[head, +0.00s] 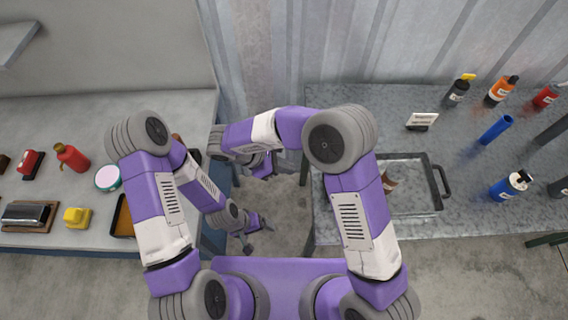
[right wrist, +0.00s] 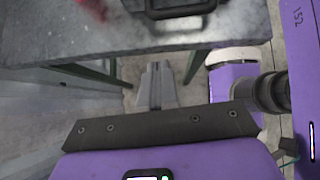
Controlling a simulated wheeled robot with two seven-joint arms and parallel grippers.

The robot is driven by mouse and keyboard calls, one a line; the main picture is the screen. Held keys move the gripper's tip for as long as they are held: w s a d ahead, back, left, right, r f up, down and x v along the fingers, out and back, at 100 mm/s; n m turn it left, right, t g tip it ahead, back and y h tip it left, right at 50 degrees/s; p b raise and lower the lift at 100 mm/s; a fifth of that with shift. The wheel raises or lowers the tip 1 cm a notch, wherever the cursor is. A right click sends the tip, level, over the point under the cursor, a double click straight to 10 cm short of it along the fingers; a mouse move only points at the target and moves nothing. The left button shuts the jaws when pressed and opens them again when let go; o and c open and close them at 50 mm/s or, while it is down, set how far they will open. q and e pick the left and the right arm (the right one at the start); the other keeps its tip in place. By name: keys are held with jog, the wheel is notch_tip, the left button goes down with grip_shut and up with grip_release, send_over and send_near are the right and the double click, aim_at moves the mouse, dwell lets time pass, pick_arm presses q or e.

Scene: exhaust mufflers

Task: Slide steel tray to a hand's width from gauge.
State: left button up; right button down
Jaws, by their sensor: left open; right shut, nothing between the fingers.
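The steel tray (head: 418,207) lies on the right-hand grey table, with a dark rim and a dark handle at its right end. My right arm hides its left part, and a small brown-and-white item lies inside. A dark handle, apparently the tray's (right wrist: 182,10), shows at the top of the right wrist view. My right gripper (head: 265,172) is shut and empty, off the table's left edge; its fingers (right wrist: 157,72) meet in the right wrist view. My left gripper (head: 262,226) is open and empty, lower in the gap between the tables. I cannot identify a gauge for sure; a round pale-faced object (head: 108,177) lies on the left table.
The right table (head: 350,98) also holds a small white sign (head: 422,120), a blue cylinder (head: 496,129) and several bottles. The left table (head: 25,150) holds a red bottle (head: 71,157), a yellow item (head: 77,216) and other small things. Bare table lies behind the tray.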

jog(key=d+f, duration=0.1)
jog(key=d, duration=0.1)
jog(key=d+f, duration=0.1)
jog(key=d, duration=0.2)
jog(key=w+d+f, duration=0.1)
jog(key=d+f, duration=0.1)
jog(key=shift+d+b, duration=0.25)
jog(key=shift+b, duration=0.15)
jog(key=shift+d, duration=0.35)
